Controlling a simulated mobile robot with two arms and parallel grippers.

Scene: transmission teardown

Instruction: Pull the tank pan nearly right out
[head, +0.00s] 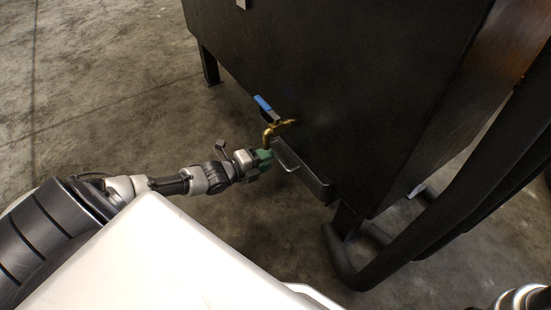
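The tank pan (310,182) is a dark shallow drawer low under the front of the black tank (345,95). A pale wire handle (284,160) stands out from its front. My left gripper (268,158), with green fingertips, is at the left end of this handle, below the brass tap. The fingers are small here, and I cannot tell whether they touch the handle or how far they are apart. My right gripper is out of view; only a bit of my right arm shows in the bottom right corner.
A brass tap (279,129) with a blue lever (264,106) sticks out of the tank just above my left gripper. The tank stands on dark legs (208,66). A thick black tubular frame (440,210) runs along the right. The concrete floor (100,90) is clear at left.

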